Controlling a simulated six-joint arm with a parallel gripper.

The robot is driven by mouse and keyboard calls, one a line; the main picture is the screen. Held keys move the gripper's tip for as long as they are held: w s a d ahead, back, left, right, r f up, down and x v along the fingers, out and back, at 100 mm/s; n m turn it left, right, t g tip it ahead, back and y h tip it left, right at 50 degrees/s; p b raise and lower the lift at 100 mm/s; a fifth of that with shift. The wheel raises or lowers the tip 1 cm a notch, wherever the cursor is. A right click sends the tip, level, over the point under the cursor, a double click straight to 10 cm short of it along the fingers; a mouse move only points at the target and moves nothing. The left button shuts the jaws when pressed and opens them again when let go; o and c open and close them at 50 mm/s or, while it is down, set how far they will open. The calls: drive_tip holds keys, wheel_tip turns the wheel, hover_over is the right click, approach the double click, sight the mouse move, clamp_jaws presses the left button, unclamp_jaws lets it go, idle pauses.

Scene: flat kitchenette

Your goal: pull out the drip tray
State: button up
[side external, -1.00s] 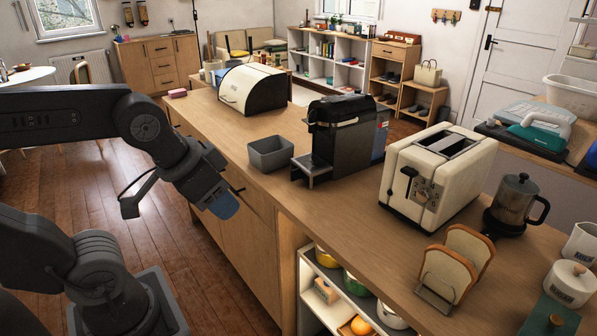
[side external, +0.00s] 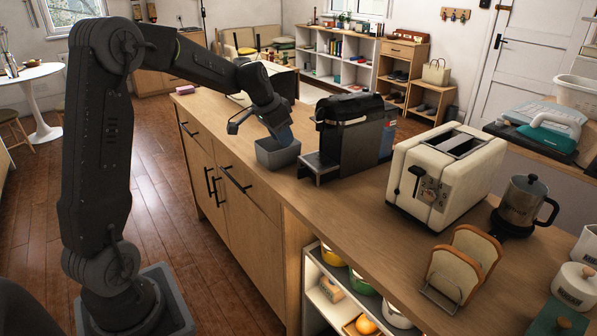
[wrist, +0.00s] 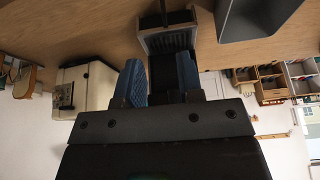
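The drip tray (side external: 318,164) sits at the front foot of the dark coffee machine (side external: 352,135) on the wooden counter. It also shows in the wrist view as a ribbed grey tray (wrist: 167,40), in line with the gap between my fingers and apart from them. My gripper (side external: 284,134) is over the counter, at the grey bin in the side view, to the left of the tray. Its two blue fingers (wrist: 160,78) are spread with nothing between them. In the side view the fingers are partly hidden by the wrist.
The grey open bin (side external: 277,154) stands just left of the drip tray, close to my gripper. A cream toaster (side external: 440,178) stands right of the coffee machine. Toast in a rack (side external: 462,265) and a glass coffee pot (side external: 522,205) lie further right.

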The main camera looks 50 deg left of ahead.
sight(299, 171)
drive_tip(key=x, duration=1.4)
drive_tip(key=shift+a+f, duration=0.15)
drive_tip(key=shift+a, duration=0.2)
drive_tip(key=shift+c, duration=0.4)
clamp_jaws()
